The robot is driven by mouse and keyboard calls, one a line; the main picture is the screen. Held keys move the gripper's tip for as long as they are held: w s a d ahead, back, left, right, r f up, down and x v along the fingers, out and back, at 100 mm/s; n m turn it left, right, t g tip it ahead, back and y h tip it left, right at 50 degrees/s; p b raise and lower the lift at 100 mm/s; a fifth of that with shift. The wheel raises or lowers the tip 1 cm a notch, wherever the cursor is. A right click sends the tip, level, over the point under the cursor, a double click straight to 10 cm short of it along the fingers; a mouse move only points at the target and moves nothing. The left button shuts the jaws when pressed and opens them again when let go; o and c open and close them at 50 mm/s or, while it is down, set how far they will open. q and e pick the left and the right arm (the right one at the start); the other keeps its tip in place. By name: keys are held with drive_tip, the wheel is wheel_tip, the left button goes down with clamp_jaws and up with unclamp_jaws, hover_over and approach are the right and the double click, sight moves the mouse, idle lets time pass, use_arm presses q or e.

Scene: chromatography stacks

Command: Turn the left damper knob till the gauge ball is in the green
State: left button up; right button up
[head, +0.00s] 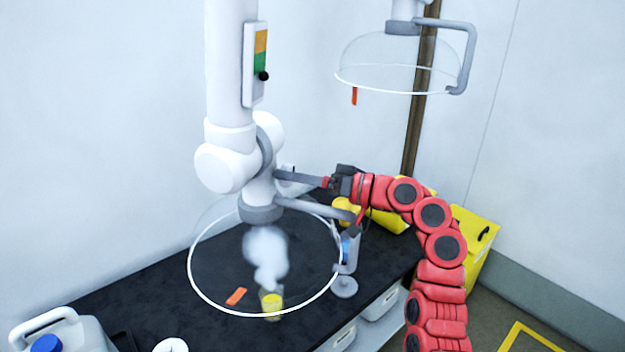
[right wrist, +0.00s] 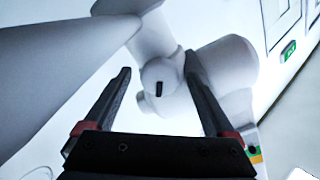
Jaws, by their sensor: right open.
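The left extraction arm hangs on a white column with a gauge panel (head: 255,64), orange above and green below. Its black ball (head: 263,76) sits at the bottom edge of the green band. In the right wrist view, a round white damper knob (right wrist: 160,80) with a black slot lies between the fingers of my right gripper (right wrist: 156,70). The fingers are spread wide, with a visible gap on both sides of the knob. In the head view, my right gripper (head: 280,174) reaches from the right to the column's lower joint, which hides the knob. My left gripper is not in view.
A clear hood (head: 190,262) with a grey handle (head: 315,208) hangs below the joint, over a smoking yellow beaker (head: 272,302) on the black bench (head: 150,300). A second hood (head: 400,62) hangs at upper right. A yellow bin (head: 475,240) stands at right.

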drive_tip(key=b+v, duration=0.4)
drive_tip(key=v, duration=1.3)
drive_tip(key=shift+d, duration=0.15)
drive_tip(key=shift+w, duration=0.1)
